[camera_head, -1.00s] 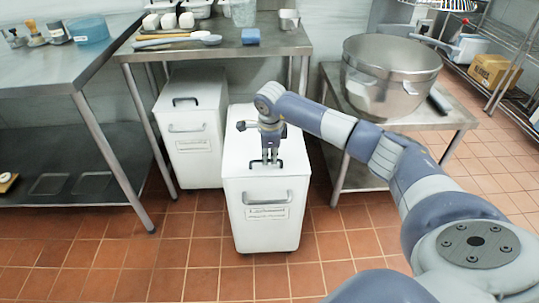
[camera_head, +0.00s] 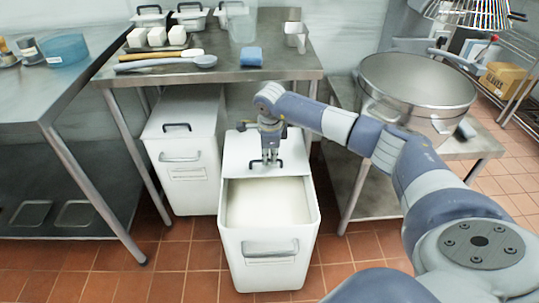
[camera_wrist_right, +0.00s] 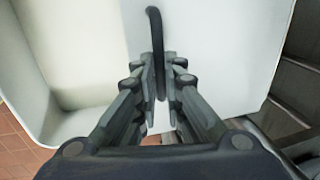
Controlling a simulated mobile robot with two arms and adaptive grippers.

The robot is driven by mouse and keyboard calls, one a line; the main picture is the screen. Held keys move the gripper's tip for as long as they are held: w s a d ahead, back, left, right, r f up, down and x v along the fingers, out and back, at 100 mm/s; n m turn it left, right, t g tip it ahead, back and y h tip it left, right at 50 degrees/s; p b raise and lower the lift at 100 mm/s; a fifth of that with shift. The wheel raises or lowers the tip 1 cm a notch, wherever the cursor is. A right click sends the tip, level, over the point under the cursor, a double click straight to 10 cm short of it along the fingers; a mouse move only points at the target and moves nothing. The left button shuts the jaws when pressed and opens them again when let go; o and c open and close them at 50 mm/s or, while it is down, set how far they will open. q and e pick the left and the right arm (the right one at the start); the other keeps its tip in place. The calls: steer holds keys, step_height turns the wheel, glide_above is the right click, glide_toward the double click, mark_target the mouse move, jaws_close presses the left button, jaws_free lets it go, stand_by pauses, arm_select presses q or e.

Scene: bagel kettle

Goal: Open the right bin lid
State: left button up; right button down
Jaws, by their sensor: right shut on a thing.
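The right bin (camera_head: 268,248) is a white bin on the tiled floor. Its front part is uncovered and shows a pale, floury content (camera_head: 266,203) inside. Its white lid (camera_head: 240,152) covers the back part and lies flat. My right gripper (camera_head: 270,160) reaches down onto the lid and is shut on its dark handle (camera_head: 281,163). In the right wrist view the handle (camera_wrist_right: 156,40) runs between the two fingers (camera_wrist_right: 160,88). My left gripper is not in view.
The left bin (camera_head: 190,185) stands beside it with its lid (camera_head: 185,117) closed. A steel table (camera_head: 225,72) with tubs and utensils stands over the backs of the bins. A large pot (camera_head: 415,90) sits on a low steel stand (camera_head: 465,150) at the right. Floor in front is clear.

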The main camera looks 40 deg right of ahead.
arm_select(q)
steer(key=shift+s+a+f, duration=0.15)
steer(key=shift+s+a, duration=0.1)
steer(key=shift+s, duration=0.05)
arm_select(e)
steer(key=shift+a, duration=0.1)
steer(key=c, duration=1.7)
jaws_free()
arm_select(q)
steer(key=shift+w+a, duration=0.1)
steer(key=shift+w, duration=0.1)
arm_select(e)
steer(key=shift+r, duration=0.1)
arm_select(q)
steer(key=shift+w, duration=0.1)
arm_select(e)
steer(key=r, duration=0.4)
steer(key=s+r, duration=0.1)
steer(key=r, duration=0.2)
steer(key=s+a+r, duration=0.1)
steer(key=r, duration=0.3)
steer(key=shift+a+r, duration=0.1)
steer(key=shift+r, duration=0.2)
